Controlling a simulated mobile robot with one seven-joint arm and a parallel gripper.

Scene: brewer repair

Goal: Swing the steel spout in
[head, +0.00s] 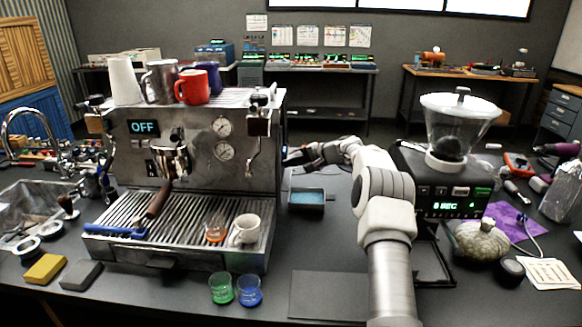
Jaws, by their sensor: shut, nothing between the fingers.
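The espresso machine (190,150) stands on the dark bench with its display reading OFF. A thin steel spout (251,163) hangs below the knob block at the right end of its front panel. A second steel pipe (104,180) hangs at the left end. My gripper (289,160) is just right of the machine's right side, level with the lower end of the right spout. Its fingers are shut, small and dark in this view. I see nothing held. I cannot tell whether the fingertips touch the machine or the spout.
A blue-filled tray (307,197) lies below my gripper. A white cup (246,229) and a small amber glass (215,230) stand on the drip grate. A grinder (448,190) stands right of my arm. Cups, including a red mug (192,87), stand on the machine.

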